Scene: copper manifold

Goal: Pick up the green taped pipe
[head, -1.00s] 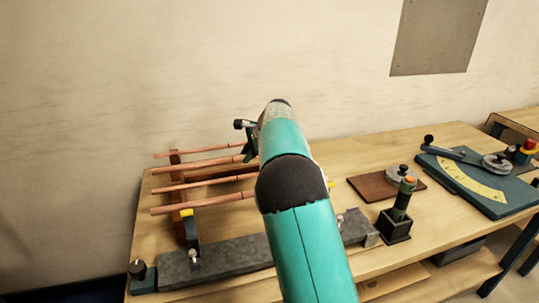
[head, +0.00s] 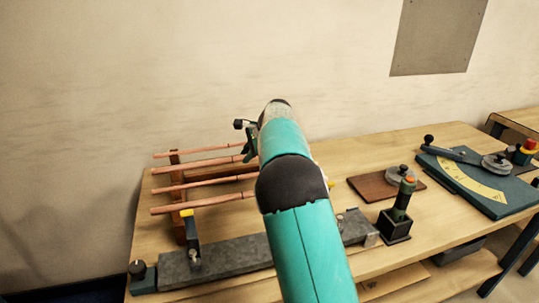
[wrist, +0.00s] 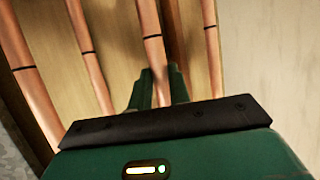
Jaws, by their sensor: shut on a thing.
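Several copper pipes lie side by side across a wooden rack (head: 175,157) at the left of the bench. Each pipe in the wrist view has a thin dark band; I see no clearly green tape. My gripper (wrist: 161,80) is shut on one copper pipe (wrist: 151,35), the third from the left in the wrist view, with a green finger on each side of it. This looks like the second pipe from the wall (head: 195,165) in the head view. My arm hides its right end and most of the gripper there.
Neighbouring pipes (wrist: 85,50) (wrist: 211,45) lie close on both sides. A grey stone bar (head: 225,257) runs along the front. To the right are a brown board (head: 368,186), a dark holder with a green tool (head: 395,226) and a blue-green gauge plate (head: 478,195). The wall is close behind.

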